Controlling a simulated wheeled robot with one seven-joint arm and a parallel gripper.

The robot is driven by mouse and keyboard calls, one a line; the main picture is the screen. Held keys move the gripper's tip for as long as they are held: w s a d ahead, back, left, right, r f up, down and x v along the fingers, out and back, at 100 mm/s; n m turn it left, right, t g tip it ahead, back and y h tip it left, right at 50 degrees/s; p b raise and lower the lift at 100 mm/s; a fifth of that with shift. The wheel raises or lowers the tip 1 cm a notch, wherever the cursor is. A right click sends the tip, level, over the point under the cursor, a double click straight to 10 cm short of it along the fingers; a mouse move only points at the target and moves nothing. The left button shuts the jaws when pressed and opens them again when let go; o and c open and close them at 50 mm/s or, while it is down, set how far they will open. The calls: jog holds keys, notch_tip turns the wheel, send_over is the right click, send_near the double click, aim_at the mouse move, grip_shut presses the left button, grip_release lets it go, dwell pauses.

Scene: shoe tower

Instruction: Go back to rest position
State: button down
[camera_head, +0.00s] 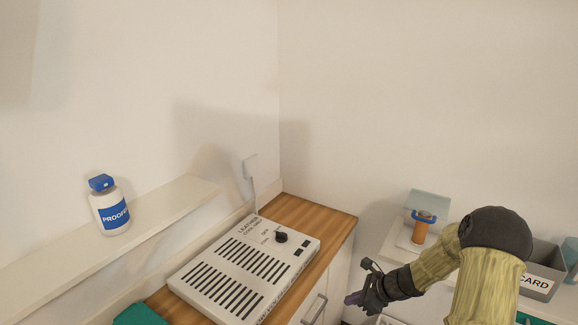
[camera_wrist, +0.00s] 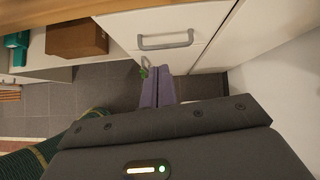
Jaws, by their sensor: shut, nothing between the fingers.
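My gripper (camera_head: 359,294) is at the lower right of the head view, in front of the cabinet and apart from the worktop. In the wrist view its two purple-grey fingers (camera_wrist: 157,90) lie close together, with nothing between them. It points down toward the grey tiled floor, near a white drawer with a metal handle (camera_wrist: 165,40).
A white slotted unit with a black knob (camera_head: 245,262) sits on the wooden worktop (camera_head: 338,219). A white bottle with a blue cap (camera_head: 109,207) stands on the left shelf (camera_head: 160,208). At right are an orange-and-blue item (camera_head: 422,228) and a grey box (camera_head: 541,270).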

jog(key=s+a+r+n+h+p, duration=0.2)
jog(key=s+r+n+p, duration=0.1)
jog(key=s+r+n, duration=0.4)
jog(key=s+a+r+n+g+h+p, duration=0.1)
jog(key=s+a+r+n+h+p, duration=0.1)
jog(key=s+r+n+p, duration=0.2)
jog(key=s+a+r+n+g+h+p, duration=0.1)
jog(key=s+a+r+n+h+p, duration=0.1)
jog(key=s+r+n, duration=0.8)
notch_tip(320, 180, up, 4)
jog(key=n+h+p, duration=0.1)
jog(key=n, duration=0.1)
jog(key=shift+s+a+r+n, duration=0.25)
jog(key=shift+a+n, duration=0.05)
